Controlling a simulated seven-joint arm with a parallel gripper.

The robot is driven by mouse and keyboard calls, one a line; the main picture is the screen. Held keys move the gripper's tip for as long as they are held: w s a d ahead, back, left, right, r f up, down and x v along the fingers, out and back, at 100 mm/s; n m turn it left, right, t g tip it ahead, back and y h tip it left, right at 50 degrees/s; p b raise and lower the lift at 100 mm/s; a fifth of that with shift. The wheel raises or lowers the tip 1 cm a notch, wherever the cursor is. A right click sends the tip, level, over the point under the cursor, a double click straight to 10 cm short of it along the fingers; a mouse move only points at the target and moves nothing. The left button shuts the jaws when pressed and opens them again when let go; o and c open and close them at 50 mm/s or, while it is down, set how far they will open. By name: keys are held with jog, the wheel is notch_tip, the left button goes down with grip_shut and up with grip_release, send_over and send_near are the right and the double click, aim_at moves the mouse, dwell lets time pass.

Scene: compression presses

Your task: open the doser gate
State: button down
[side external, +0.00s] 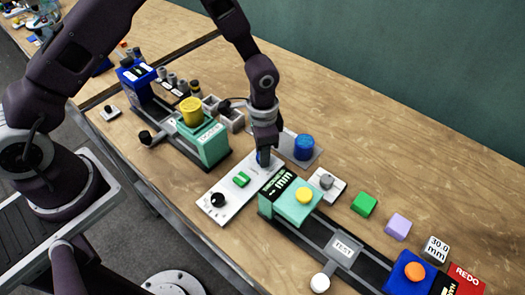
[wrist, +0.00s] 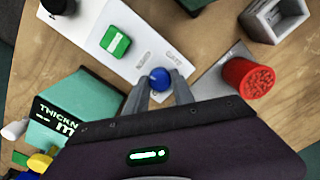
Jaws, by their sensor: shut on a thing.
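A white control panel (side external: 220,203) lies on the bench with a black knob (side external: 218,200), a green switch (side external: 241,179) and a blue knob (side external: 263,159). My gripper (side external: 264,151) points down at the panel's far end. In the wrist view, the blue knob (wrist: 160,78) sits between my two fingertips (wrist: 160,88), which are shut on it. Small lettering, seemingly GATE, and a short slot are printed beside it. The green switch (wrist: 115,41) is farther along the panel. The knob's base is partly hidden by the fingers.
A cylinder on a grey plate (side external: 318,155) looks blue in the side view (side external: 304,147) and red in the wrist view (wrist: 248,78). A teal thickness gauge (side external: 285,205) stands close in front. A teal press with a yellow top (side external: 191,111) stands left.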

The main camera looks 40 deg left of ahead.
jog(key=shift+w+m, duration=0.1)
jog(key=shift+m, duration=0.8)
jog(key=c, duration=1.1)
grip_release()
jog(key=shift+o, duration=0.2)
jog(key=shift+r, duration=0.1)
